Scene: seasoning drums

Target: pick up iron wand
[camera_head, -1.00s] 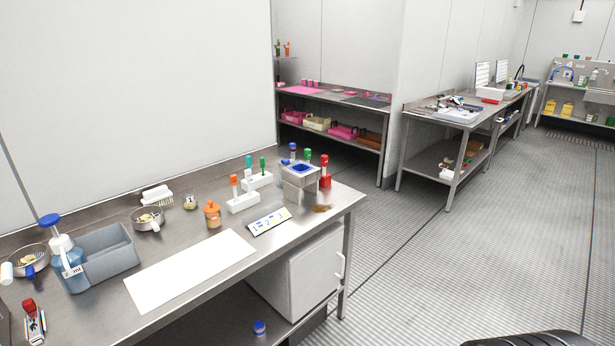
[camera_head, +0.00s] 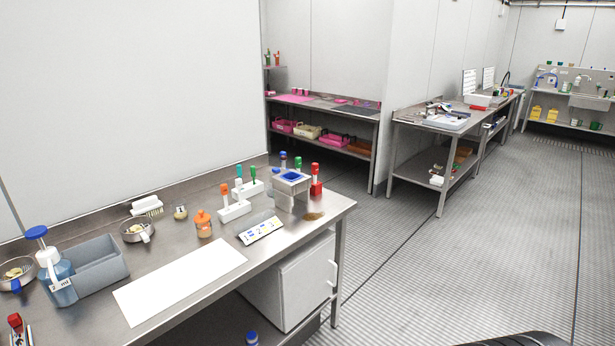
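I cannot tell for sure which thing is the iron wand. Upright tools with coloured handles stand at the far end of the near steel bench (camera_head: 190,283): an orange-handled one (camera_head: 225,190) in a white block (camera_head: 235,211), a green-handled one (camera_head: 253,172) in a second white block behind it, and a red-handled one (camera_head: 315,170) in a red base. Blue and green handles (camera_head: 298,162) rise behind a metal container (camera_head: 291,191). A red-topped item (camera_head: 15,321) is cut off at the lower left. My gripper is not in view.
The bench also holds a white sheet (camera_head: 180,281), a grey bin (camera_head: 98,262), a blue-topped pump bottle (camera_head: 56,270), an orange jar (camera_head: 204,225) and a number card (camera_head: 261,231). More steel tables (camera_head: 411,123) stand behind. The grated floor (camera_head: 480,255) at right is clear.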

